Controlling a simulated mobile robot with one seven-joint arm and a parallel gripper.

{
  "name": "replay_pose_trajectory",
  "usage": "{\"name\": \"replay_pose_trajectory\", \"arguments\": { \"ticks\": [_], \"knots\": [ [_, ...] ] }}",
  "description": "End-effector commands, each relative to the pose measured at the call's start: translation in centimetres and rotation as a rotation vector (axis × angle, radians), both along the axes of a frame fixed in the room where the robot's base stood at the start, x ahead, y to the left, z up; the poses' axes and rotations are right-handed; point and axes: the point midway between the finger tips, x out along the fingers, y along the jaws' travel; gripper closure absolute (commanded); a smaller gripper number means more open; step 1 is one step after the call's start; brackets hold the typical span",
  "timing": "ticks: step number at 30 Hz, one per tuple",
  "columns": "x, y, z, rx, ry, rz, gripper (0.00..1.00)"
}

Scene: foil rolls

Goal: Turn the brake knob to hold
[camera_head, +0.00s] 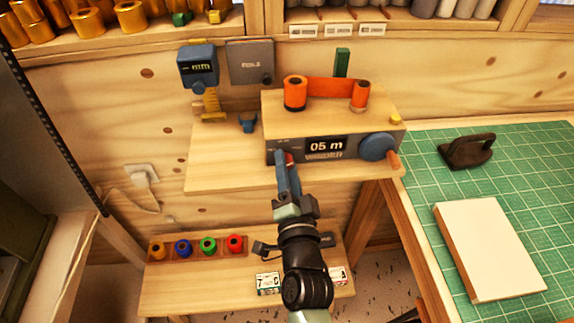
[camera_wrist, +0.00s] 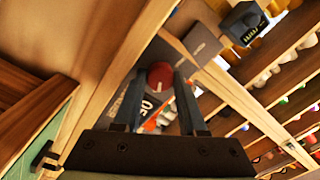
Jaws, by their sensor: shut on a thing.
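The winder (camera_head: 325,147) is a wooden box with a grey front panel, a display reading "05 m" and the word WINDER. The brake knob (camera_head: 290,159) is red and sits at the left of that panel, mostly hidden behind my fingers. In the wrist view the round red knob (camera_wrist: 160,75) shows between my two blue-grey fingers. My gripper (camera_head: 283,160) reaches up to the panel and is shut on the knob. It also shows in the wrist view (camera_wrist: 157,88). The knob's markings and setting cannot be read.
A blue crank wheel (camera_head: 377,147) is at the panel's right. Orange rolls (camera_head: 295,92) stand on top of the winder. Coloured spools (camera_head: 208,246) sit on the low shelf beneath my arm. A green mat (camera_head: 415,175) with a white board (camera_head: 488,248) lies at the right.

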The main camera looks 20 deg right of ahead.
Motion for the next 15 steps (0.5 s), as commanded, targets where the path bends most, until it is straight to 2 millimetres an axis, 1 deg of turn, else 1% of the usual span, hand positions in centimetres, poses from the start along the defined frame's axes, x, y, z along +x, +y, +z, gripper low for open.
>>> {"name": "replay_pose_trajectory", "arguments": {
  "ticks": [8,9,13,14,15],
  "knots": [
    [-0.02,0.00,-0.08,0.004,0.000,0.000,1.00],
    [-0.02,0.01,-0.09,0.004,0.000,0.000,0.56],
    [-0.02,0.01,-0.07,0.003,0.001,0.000,0.32],
    [-0.02,0.00,-0.08,0.002,0.001,0.000,0.29],
    [-0.01,-0.01,-0.08,0.002,0.001,0.000,0.29]
  ]
}}
